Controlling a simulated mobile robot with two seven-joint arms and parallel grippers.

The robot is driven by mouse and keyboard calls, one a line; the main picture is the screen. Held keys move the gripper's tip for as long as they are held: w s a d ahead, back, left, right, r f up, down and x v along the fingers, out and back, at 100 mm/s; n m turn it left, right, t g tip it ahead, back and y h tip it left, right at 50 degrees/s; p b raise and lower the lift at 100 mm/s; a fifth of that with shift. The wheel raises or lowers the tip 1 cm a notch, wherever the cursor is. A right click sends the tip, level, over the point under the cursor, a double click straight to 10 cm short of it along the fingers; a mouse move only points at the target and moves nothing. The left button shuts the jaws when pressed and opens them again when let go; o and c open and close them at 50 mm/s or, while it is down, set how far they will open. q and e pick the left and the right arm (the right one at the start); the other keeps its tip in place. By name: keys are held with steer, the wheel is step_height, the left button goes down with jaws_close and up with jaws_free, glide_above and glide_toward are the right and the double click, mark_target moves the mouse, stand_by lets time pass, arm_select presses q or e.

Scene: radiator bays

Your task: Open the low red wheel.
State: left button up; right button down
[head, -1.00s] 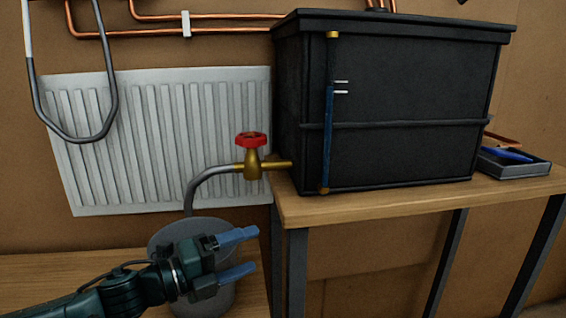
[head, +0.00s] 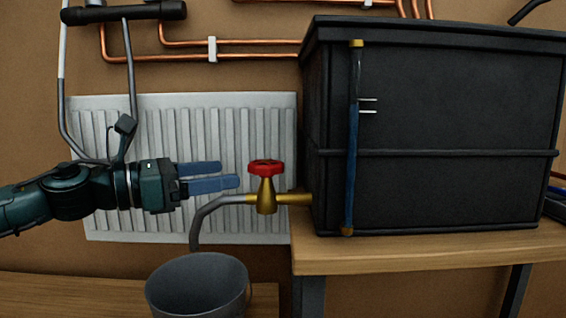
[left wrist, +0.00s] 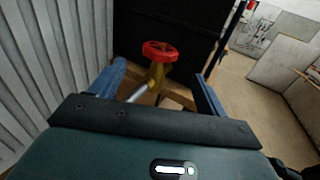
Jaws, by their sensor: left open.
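The low red wheel (head: 267,167) sits on top of a brass valve (head: 266,196) at the lower left of the black tank. It also shows in the left wrist view (left wrist: 159,50), ahead and between the two fingers. My left gripper (head: 230,175) is open and empty, just left of the wheel at nearly its height, with blue fingers pointing right toward it. The fingertips are apart from the wheel. My right gripper is not in view.
The black tank (head: 440,120) stands on a wooden bench (head: 420,252). A grey bent pipe (head: 206,212) runs from the valve down toward a grey bucket (head: 200,285). A white radiator (head: 255,130) is behind my left arm. Copper pipes (head: 255,43) run along the wall above.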

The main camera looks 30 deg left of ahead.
mark_target(275, 161)
arm_select(q)
steer(key=p+x, duration=0.1)
steer(key=x, duration=0.1)
steer(key=p+x, duration=0.1)
steer(key=shift+w+d+r, duration=0.25)
steer(key=shift+d+r, duration=0.1)
steer(key=p+x, duration=0.6)
steer(key=shift+w, duration=0.1)
steer(key=shift+w+d+f+p, duration=0.3)
steer(key=shift+w+p, duration=0.15)
steer(key=shift+w, duration=0.15)
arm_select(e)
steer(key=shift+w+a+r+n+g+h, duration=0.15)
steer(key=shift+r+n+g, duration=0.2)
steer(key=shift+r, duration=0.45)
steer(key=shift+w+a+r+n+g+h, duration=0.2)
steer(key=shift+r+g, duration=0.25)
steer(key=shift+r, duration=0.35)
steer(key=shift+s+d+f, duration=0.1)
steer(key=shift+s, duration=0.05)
arm_select(q)
steer(key=shift+c, duration=0.7)
steer(key=c, duration=0.9)
steer(key=shift+o, duration=0.2)
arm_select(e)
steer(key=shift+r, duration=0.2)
